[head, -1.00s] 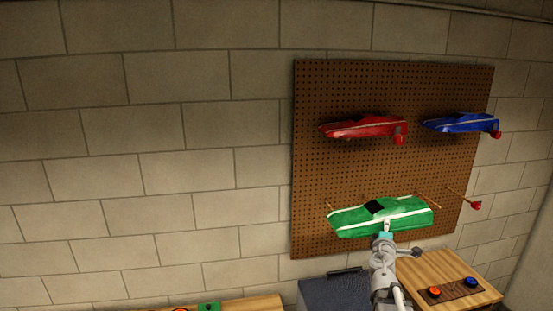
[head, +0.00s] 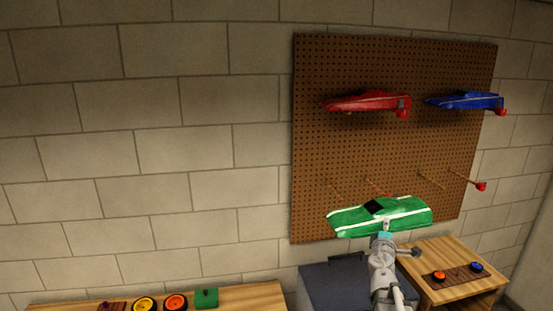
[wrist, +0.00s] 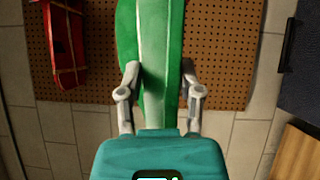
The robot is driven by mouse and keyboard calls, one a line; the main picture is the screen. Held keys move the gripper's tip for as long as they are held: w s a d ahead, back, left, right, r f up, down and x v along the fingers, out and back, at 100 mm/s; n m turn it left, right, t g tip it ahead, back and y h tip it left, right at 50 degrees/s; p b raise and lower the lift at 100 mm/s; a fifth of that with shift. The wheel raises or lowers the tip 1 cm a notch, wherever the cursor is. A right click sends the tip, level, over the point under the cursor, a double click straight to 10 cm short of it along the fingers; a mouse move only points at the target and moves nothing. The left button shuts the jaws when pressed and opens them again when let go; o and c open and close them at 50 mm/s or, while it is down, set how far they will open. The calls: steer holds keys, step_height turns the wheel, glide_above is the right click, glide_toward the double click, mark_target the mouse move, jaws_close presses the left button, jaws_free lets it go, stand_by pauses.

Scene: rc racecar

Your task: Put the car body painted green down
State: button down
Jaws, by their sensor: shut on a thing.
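The green car body (head: 400,215) has white stripes and a dark window patch. It is held up in the air in front of the lower part of the pegboard (head: 400,130). My gripper (head: 387,228) is shut on it from the near side. In the wrist view the two fingers of my gripper (wrist: 161,90) press on either side of the green car body (wrist: 155,45), whose far end runs out of the picture.
Red (head: 368,102) and blue (head: 465,101) car bodies hang on upper pegs. Lower pegs (head: 432,181) stick out bare. Below are a wooden table (head: 240,297) with wheels and a green block, a dark grey surface (head: 335,285), and a wooden stand (head: 450,262) with two buttons.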

step_height(320, 180, down, 13)
steer(key=b, duration=1.1)
steer(key=shift+r+b, duration=0.15)
steer(key=shift+b, duration=0.2)
steer(key=shift+a, duration=0.15)
